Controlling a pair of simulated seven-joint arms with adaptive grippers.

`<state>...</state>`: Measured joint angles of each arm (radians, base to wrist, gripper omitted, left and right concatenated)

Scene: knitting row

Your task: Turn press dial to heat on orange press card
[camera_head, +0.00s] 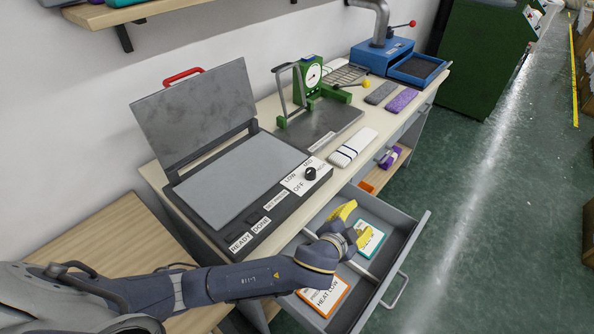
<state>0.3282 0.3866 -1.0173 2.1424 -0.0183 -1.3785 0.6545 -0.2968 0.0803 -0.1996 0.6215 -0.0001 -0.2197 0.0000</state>
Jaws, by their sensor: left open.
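The press (240,182) stands open on the bench, its grey lid raised at the back and a red handle on top. Its black dial (310,173) sits on a white plate marked OFF, LOW, MID and HIGH at the right front corner; where it points is too small to tell. The orange-edged press card (326,295) lies in the open drawer (411,242), partly covered by my left arm, and reads "HEAT LOW". My left gripper (356,224), with yellow fingers, is open and empty above the drawer, beside a teal-edged card (371,243). My right gripper is not in view.
Behind the press stand a green gauge device (309,80) and a blue machine (385,58) with a red-knobbed lever. A white striped knit piece (353,147), a grey one (380,93) and a purple one (402,101) lie on the bench. The open drawer juts into the aisle.

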